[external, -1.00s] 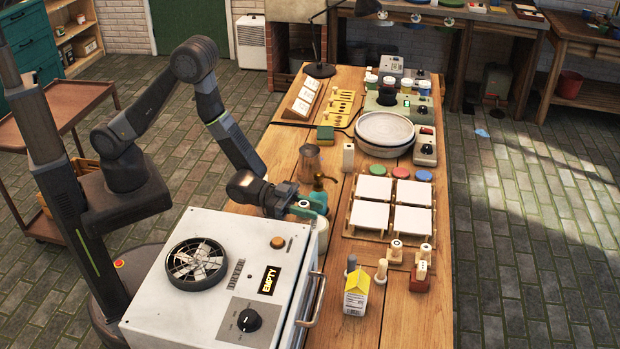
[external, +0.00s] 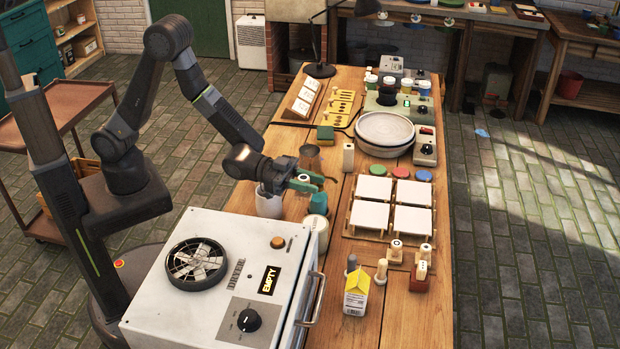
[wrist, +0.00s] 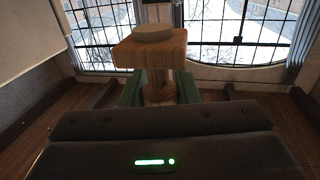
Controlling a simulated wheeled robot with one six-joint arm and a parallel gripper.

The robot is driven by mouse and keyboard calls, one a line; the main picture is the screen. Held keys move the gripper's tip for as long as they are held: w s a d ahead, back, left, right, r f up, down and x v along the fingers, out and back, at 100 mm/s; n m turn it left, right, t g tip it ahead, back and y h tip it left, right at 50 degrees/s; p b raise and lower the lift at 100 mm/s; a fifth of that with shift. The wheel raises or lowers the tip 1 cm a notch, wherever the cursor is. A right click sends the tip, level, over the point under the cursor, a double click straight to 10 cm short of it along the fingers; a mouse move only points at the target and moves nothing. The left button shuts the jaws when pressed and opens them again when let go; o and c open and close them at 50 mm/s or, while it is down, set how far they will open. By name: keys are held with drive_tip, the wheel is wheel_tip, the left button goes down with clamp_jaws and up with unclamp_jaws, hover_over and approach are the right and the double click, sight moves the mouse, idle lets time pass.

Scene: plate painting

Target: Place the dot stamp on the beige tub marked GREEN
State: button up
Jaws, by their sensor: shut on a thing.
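My gripper (external: 304,184) is above the left side of the table. In the wrist view its green fingers (wrist: 160,90) are shut on a wooden stamp (wrist: 150,50) with a round, pale pad, which fits the dot stamp. In the external view the held stamp is hardly distinguishable. A cream tub (external: 316,230) stands below and to the right of the gripper, near a teal bottle. A whitish container (external: 268,206) stands under the wrist. No GREEN marking is legible on either, so I cannot tell which is the named tub.
The white kiln-like box (external: 215,235) stands in front. White tiles (external: 411,192) in wooden frames, coloured discs (external: 424,175) and other stamps (external: 396,250) occupy the right. A yellow-and-white carton (external: 356,292) stands near the front. Bowls (external: 385,130) stand behind.

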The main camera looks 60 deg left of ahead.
drive_tip(key=shift+w+d+r+p, duration=0.1)
drive_tip(key=shift+r+p, duration=0.3)
drive_tip(key=shift+r, duration=0.4)
drive_tip(key=p, duration=0.9)
hover_over(321, 225)
wheel_tip(321, 225, down, 9)
drive_tip(key=shift+f, duration=0.45)
drive_tip(key=shift+f+b, duration=0.15)
drive_tip(key=shift+b, duration=0.15)
drive_tip(key=o, duration=1.1)
drive_tip(key=shift+c, duration=0.2)
